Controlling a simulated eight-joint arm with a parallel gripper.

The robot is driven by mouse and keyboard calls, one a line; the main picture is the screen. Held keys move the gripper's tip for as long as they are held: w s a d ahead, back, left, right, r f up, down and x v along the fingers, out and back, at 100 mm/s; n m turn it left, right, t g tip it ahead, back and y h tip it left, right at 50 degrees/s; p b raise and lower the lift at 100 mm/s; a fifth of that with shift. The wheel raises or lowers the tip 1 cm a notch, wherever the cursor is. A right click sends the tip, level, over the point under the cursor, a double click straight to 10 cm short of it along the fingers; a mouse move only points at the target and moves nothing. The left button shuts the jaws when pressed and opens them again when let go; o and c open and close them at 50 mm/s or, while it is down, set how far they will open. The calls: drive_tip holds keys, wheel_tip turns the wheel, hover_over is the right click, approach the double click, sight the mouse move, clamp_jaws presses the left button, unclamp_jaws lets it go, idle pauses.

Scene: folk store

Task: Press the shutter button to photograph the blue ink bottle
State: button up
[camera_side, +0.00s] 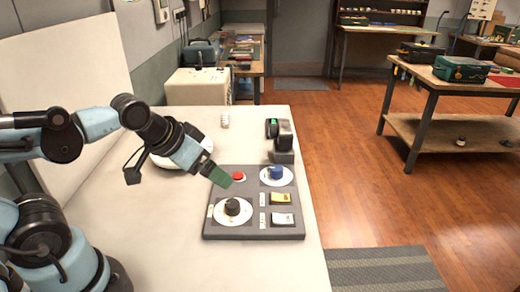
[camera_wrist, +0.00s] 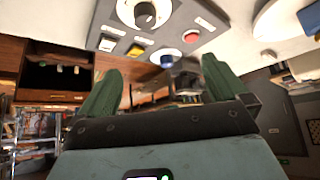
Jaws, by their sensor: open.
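A red round button (camera_side: 239,175), which looks like the shutter button, sits on a dark grey panel (camera_side: 252,228). It also shows in the wrist view (camera_wrist: 191,36). The small blue ink bottle (camera_side: 276,172) stands on a white disc at the panel's far right; its blue shows in the wrist view (camera_wrist: 167,60). My gripper (camera_side: 221,178) has green fingers and appears just left of the red button in the side view. Its height above the panel is hard to tell. In the wrist view my gripper (camera_wrist: 161,85) is open with nothing between the fingers.
A black knob (camera_side: 232,207) on a white dial is at the panel's near left. Yellow (camera_side: 280,198) and white (camera_side: 283,219) rectangular pieces are at the right. A dark upright device (camera_side: 284,140) stands behind the panel.

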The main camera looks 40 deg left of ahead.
clamp_jaws()
idle(0.5)
idle(1.1)
